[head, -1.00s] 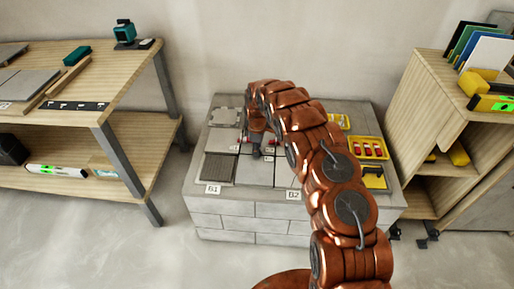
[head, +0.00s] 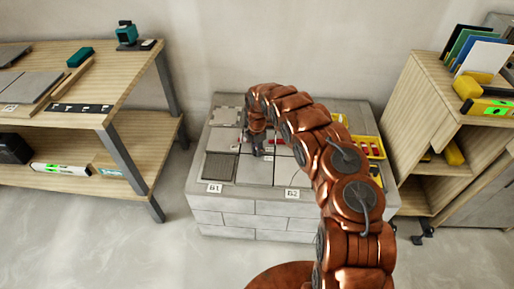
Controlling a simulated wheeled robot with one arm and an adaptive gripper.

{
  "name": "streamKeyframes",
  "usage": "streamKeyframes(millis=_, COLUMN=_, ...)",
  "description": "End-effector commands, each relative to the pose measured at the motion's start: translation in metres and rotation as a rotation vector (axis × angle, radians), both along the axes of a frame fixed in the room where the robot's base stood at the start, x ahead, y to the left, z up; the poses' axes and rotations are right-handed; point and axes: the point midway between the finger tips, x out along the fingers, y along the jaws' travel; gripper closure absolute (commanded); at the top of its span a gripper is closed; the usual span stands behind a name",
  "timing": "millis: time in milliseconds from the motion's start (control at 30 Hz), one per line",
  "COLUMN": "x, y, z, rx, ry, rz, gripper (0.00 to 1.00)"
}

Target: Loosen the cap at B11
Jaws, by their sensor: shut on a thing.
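My gripper (head: 257,150) is over the tiled top of the grey block plinth (head: 255,223), pointing down between the grey tiles. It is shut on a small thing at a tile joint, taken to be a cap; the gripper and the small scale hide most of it. I cannot read a B11 label. Small red caps show beside the gripper, one of them a red cap (head: 274,142) to its right. A grey tile (head: 254,171) lies just in front of the gripper. Labels B1 (head: 214,188) and B2 (head: 292,194) are on the front edge.
Yellow trays with red parts (head: 369,147) stand on the plinth's right side, partly behind my arm. A wooden shelf (head: 75,125) with tools is at left. A wooden cabinet (head: 425,110) with coloured sheets is at right.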

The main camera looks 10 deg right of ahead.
Motion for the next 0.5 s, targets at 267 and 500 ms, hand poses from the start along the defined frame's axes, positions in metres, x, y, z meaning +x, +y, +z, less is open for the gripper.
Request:
streamKeyframes(millis=267, x=-0.0010, y=-0.0016, z=-0.0008, rx=-0.002, ry=0.004, rz=0.033, gripper=1.00)
streamKeyframes(millis=500, x=-0.0008, y=-0.0017, z=-0.0008, rx=-0.002, ry=0.003, rz=0.033, gripper=1.00)
